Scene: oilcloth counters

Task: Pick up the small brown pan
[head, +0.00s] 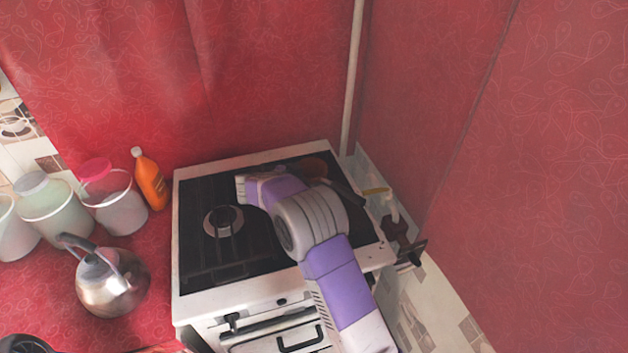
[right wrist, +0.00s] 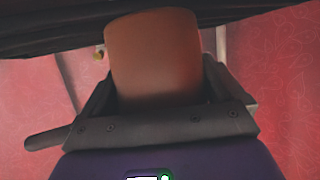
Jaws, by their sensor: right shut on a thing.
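The small brown pan (head: 316,167) is at the back right of the stove top in the head view, partly covered by my right arm. A dark handle (head: 346,192) shows beside it, running toward the stove's right edge. In the right wrist view the brown pan (right wrist: 153,55) fills the space between the dark fingers of my right gripper (right wrist: 155,92). The right gripper is shut on the pan. In the head view its fingers are mostly hidden behind my purple and white wrist. I cannot tell whether the pan is clear of the stove.
The white stove (head: 184,240) has a burner (head: 223,221) at left. A kettle (head: 110,280), an orange bottle (head: 150,180) and several pale containers stand on the red counter (head: 45,300) to its left. Red walls close in behind and right.

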